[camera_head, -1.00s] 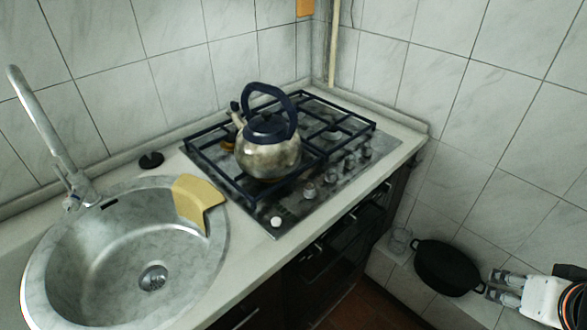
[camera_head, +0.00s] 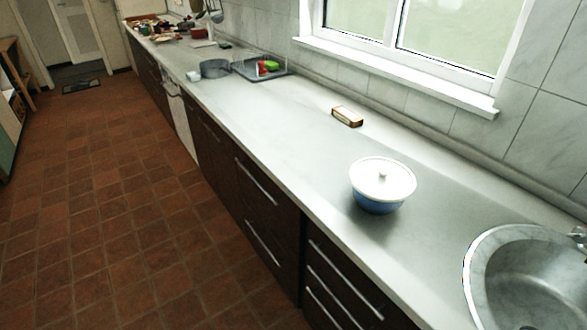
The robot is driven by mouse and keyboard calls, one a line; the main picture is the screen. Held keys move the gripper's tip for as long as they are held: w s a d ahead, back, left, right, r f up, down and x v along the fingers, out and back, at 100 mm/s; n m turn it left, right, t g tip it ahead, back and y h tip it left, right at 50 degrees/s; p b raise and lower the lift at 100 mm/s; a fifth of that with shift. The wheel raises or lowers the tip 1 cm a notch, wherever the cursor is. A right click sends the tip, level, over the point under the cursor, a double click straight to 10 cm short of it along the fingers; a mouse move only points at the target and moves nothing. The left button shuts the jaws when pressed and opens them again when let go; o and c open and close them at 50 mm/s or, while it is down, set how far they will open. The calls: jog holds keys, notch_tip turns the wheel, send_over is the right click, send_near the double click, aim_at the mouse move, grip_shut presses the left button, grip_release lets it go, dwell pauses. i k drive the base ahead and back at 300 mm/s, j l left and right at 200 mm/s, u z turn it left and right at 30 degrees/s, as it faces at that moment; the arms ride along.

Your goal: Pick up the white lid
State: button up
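The white lid (camera_head: 398,179) sits on top of a blue pot (camera_head: 378,204) on the countertop, left of the sink. The lid is round with a small knob at its centre. My gripper is not in this view, so its state does not show.
The sink (camera_head: 520,285) is at the right edge. A small brown-and-white block (camera_head: 347,117) lies behind the pot. A dark tray (camera_head: 262,69) and a grey pan (camera_head: 214,69) stand farther left. The tiled floor (camera_head: 120,210) in front of the cabinets is clear.

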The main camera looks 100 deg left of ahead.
aim_at(379, 179)
jog(key=u, duration=2.7)
jog(key=i+j+z, duration=0.1)
jog(key=i+j, duration=0.35)
jog(key=i, duration=0.15)
